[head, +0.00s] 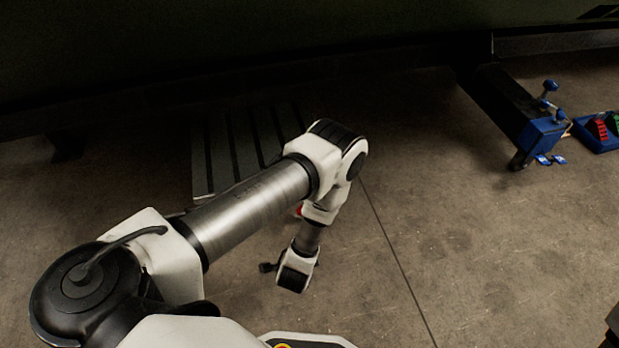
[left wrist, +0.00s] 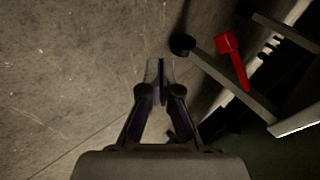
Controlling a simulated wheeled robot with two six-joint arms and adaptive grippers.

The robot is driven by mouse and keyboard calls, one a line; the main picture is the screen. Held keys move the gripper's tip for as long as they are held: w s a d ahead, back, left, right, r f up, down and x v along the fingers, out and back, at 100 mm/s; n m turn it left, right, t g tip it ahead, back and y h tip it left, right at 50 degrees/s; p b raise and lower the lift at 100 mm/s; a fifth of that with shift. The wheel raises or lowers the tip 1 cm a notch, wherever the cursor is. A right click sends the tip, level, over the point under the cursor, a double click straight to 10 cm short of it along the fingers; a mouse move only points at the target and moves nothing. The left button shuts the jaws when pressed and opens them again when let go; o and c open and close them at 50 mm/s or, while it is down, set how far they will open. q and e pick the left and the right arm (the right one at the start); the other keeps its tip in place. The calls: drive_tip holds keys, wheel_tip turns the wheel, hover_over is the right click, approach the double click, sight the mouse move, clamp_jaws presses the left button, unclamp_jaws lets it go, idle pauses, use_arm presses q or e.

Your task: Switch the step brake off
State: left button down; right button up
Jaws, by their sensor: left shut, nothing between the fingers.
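The step (head: 203,155), with a dark ribbed top, stands on the floor behind my left arm in the head view. In the left wrist view, a red brake pedal (left wrist: 232,62) sits on the step's pale metal frame (left wrist: 225,77), beside a black wheel (left wrist: 182,44). A small red bit of it shows beside my arm in the head view. My left gripper (left wrist: 161,72) is shut and empty over bare floor, left of the red pedal in the wrist view and apart from it. Its fingers are hidden in the head view. My right gripper is out of view.
A dark fuselage (head: 250,50) spans the top of the head view. A black support leg with a blue end (head: 541,133) stands at the right, beside a blue tray (head: 598,143) holding red and green items. The concrete floor (head: 450,240) between is clear.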

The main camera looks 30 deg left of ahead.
use_arm(q)
drive_tip(key=w+d+f+m+t+y+b, duration=0.1)
drive_tip(key=w+f+m+t+y, duration=0.2)
drive_tip(key=m, duration=0.6)
drive_tip(key=shift+w+d+t+y, duration=0.4)
drive_tip(key=shift+w+t+y, duration=0.7)
drive_tip(key=shift+t, duration=0.1)
drive_tip(key=shift+f, duration=0.1)
drive_tip(key=b+x, duration=0.1)
drive_tip(key=x, duration=0.2)
drive_tip(key=b+x, duration=0.2)
drive_tip(key=x, duration=0.1)
drive_tip(key=b+x, duration=0.2)
drive_tip(key=x, duration=0.2)
drive_tip(key=shift+s+f, duration=0.1)
drive_tip(key=shift+f, duration=0.2)
drive_tip(key=s+a+r, duration=0.2)
drive_tip(key=r, duration=0.1)
drive_tip(key=shift+s+a+r, duration=0.1)
drive_tip(key=shift+s, duration=0.05)
